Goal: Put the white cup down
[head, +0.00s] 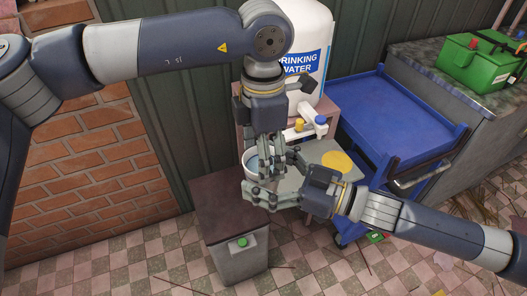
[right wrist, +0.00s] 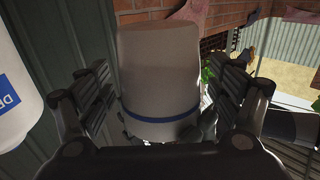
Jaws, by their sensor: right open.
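The white cup (head: 249,163) is near the middle of the head view, partly hidden by gripper fingers. In the right wrist view the cup (right wrist: 160,75), with a blue band, fills the space between the fingers. My right gripper (head: 268,184) is open, with its fingers on either side of the cup; I cannot tell whether they touch it. My left gripper (head: 262,152) points down from above, right at the cup. Its fingers overlap the cup and the right gripper in the picture, so its grip is unclear.
A drinking water jug (head: 306,50) with a tap stands behind the grippers. A grey cabinet (head: 228,205) with a green button is below. A blue cart (head: 385,115) stands right, beside a counter with a green box (head: 482,62). A yellow disc (head: 337,161) lies near my right gripper.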

